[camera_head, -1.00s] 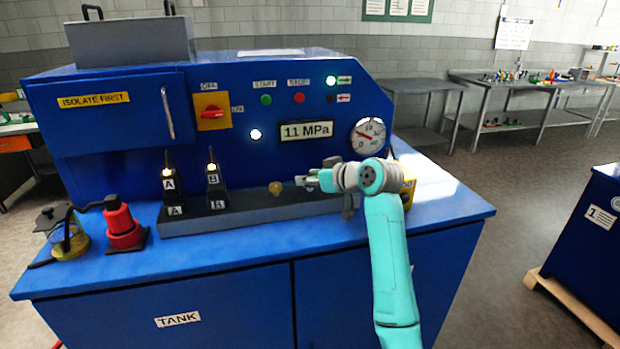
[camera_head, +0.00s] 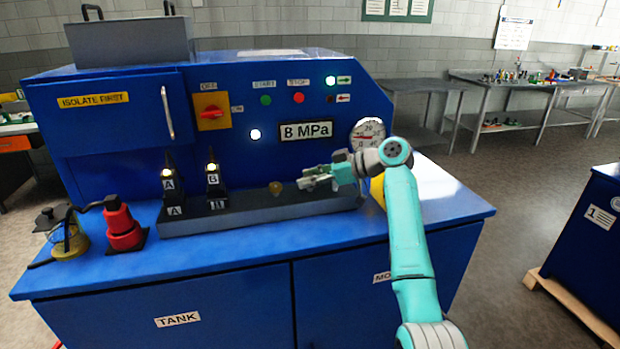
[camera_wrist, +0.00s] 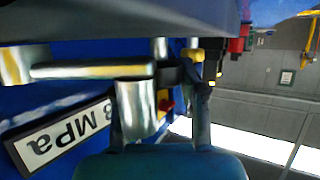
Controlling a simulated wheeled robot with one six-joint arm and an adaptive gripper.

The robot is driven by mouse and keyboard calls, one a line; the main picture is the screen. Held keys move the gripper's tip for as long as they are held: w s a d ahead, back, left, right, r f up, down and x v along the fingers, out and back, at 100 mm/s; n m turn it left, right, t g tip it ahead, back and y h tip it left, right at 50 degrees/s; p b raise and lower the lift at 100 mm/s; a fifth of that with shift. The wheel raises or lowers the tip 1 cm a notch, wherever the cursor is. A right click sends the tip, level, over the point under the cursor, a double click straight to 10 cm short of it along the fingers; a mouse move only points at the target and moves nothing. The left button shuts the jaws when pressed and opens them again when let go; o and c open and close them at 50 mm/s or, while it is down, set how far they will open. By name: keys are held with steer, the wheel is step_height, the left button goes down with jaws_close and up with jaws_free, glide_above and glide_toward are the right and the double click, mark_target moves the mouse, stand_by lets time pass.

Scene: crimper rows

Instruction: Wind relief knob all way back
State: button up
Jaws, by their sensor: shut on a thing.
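The blue hydraulic press unit (camera_head: 230,100) shows a display (camera_head: 306,131) reading 8 MPa, with a dial gauge (camera_head: 368,134) partly behind my arm. My gripper (camera_head: 308,182) is at the grey manifold (camera_head: 262,207) in front of the panel, just right of a small brass ball (camera_head: 276,188). A silver bar (camera_wrist: 90,70) lies beside the fingers.
Two valve blocks marked A (camera_head: 169,185) and B (camera_head: 214,182) stand left on the manifold. A red jack (camera_head: 123,228) and a yellow-based cup (camera_head: 70,238) are on the left worktop. The right worktop is partly under my arm.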

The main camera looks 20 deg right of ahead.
steer(key=shift+f, duration=0.1)
steer(key=o, duration=1.2)
steer(key=shift+c, duration=0.2)
steer(key=shift+v, duration=3.75)
